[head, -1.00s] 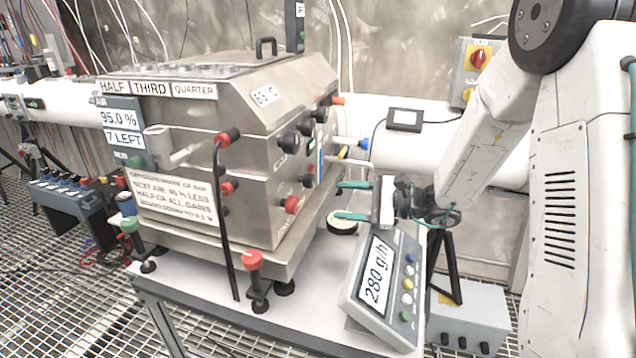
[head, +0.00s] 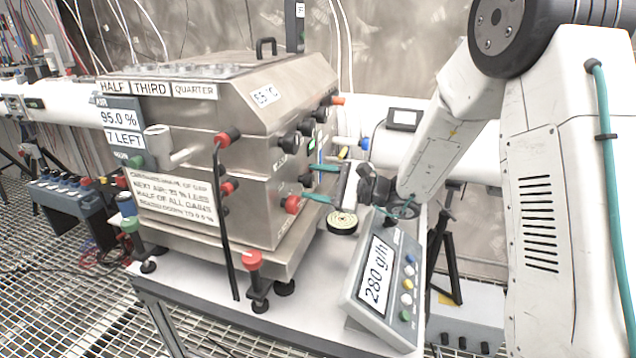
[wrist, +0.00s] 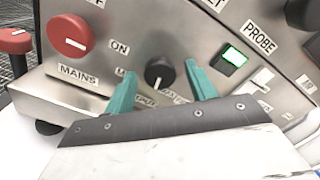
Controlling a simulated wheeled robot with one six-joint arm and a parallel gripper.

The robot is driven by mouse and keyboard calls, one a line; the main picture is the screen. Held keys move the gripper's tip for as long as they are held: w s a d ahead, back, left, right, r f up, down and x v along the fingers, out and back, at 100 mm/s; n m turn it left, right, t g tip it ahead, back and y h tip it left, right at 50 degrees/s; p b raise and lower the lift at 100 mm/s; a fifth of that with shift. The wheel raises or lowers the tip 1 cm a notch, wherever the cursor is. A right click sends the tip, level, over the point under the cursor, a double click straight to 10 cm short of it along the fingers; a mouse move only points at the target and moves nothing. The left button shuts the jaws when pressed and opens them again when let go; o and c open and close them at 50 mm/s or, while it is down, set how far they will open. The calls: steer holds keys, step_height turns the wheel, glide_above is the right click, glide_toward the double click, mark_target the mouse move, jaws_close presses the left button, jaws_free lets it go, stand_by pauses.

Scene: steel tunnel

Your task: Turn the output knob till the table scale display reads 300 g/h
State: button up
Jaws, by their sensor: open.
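The table scale (head: 372,290) stands on the right of the white table, and its display reads 280 g/h. In the wrist view a small black knob (wrist: 160,73) with a white pointer line sits on the steel panel; the label below it is partly hidden, with "PUT" showing. My gripper (wrist: 158,85) has two teal fingers, open, one on each side of this knob and apart from it. In the head view my gripper (head: 318,183) is at the right side of the steel cabinet (head: 255,130), near its lower knobs.
A red MAINS knob (wrist: 70,34) is left of the black knob, and a lit green switch (wrist: 233,56) is to its right. A round disc (head: 342,221) lies on the table below my gripper.

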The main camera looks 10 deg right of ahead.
steer(key=c, duration=1)
steer(key=shift+m, duration=1.3)
steer(key=o, duration=1)
steer(key=v, duration=0.8)
